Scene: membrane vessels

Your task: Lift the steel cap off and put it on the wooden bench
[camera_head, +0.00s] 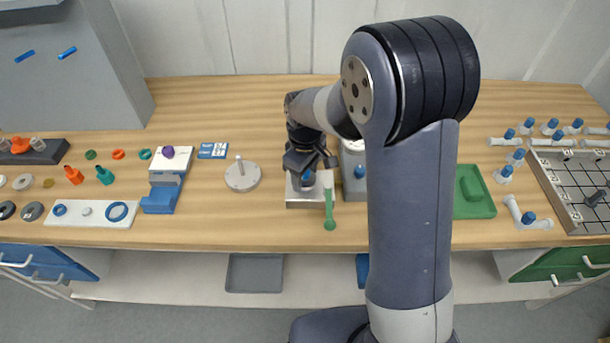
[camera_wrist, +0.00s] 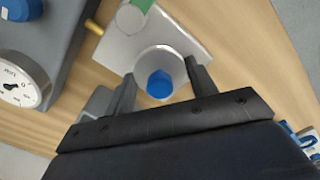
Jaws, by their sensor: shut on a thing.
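My gripper (camera_wrist: 162,78) has its two fingers on either side of a pale grey round piece with a blue middle, which looks like the steel cap (camera_wrist: 176,60). In the head view my gripper (camera_head: 308,180) is low over a steel block (camera_head: 304,203), and the blue middle shows beneath it. The block's flat top (camera_wrist: 112,50) lies around and under the piece in the wrist view. I cannot tell whether the piece touches the block. The wooden bench (camera_head: 220,218) has bare wood around the block.
A grey disc with an upright post (camera_head: 242,175) lies left of the block. A green-handled lever (camera_head: 330,215) is at its right, beside a grey box (camera_head: 354,185) with a gauge (camera_wrist: 20,88). A blue-and-white stand (camera_head: 165,180) is farther left. Bare wood lies behind.

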